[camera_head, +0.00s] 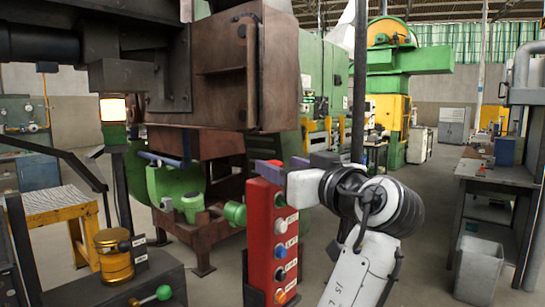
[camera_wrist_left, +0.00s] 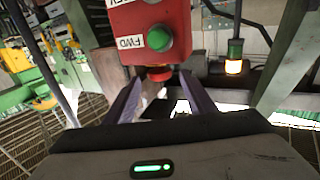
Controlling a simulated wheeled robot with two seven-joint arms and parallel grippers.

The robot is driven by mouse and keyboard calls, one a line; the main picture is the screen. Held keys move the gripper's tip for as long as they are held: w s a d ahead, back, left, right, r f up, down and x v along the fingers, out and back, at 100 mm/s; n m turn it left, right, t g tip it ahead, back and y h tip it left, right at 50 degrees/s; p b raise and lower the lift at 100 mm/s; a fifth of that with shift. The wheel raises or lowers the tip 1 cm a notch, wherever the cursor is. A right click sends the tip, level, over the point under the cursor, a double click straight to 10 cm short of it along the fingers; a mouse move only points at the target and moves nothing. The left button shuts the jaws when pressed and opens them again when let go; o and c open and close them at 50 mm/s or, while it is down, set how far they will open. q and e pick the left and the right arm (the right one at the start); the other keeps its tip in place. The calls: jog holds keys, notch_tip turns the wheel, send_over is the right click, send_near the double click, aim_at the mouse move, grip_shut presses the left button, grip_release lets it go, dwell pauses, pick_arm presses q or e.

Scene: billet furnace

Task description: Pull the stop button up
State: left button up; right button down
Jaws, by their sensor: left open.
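The red control box (camera_head: 259,220) stands upright in the middle of the head view, with a column of coloured, labelled buttons on its face. The left wrist view shows the box (camera_wrist_left: 124,20) upside down, with a green button (camera_wrist_left: 159,38) labelled FWD. The red-orange stop button (camera_wrist_left: 158,73) sticks out from the end of the box beyond the green one. My left gripper (camera_head: 270,172) is at the top of the box. Its two purple fingers (camera_wrist_left: 162,96) are apart, one on each side of the button's line. I cannot tell whether they touch the button. My right gripper is out of view.
A dark furnace body (camera_head: 225,70) hangs close above and behind the box. A yellow canister (camera_head: 114,255) and a green-knobbed lever (camera_head: 163,293) are at the lower left. A workbench (camera_head: 497,172) and a grey bin (camera_head: 478,270) stand right. Open floor lies right of my arm.

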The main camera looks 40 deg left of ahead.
pick_arm(q)
jog(key=p+x, duration=0.1)
jog(key=x, duration=0.6)
jog(key=shift+a+r+p, duration=0.1)
jog(key=shift+a+p, duration=0.05)
jog(key=shift+p, duration=0.2)
jog(key=shift+w+a, duration=0.2)
jog(key=shift+a, duration=0.2)
jog(key=shift+c, duration=0.3)
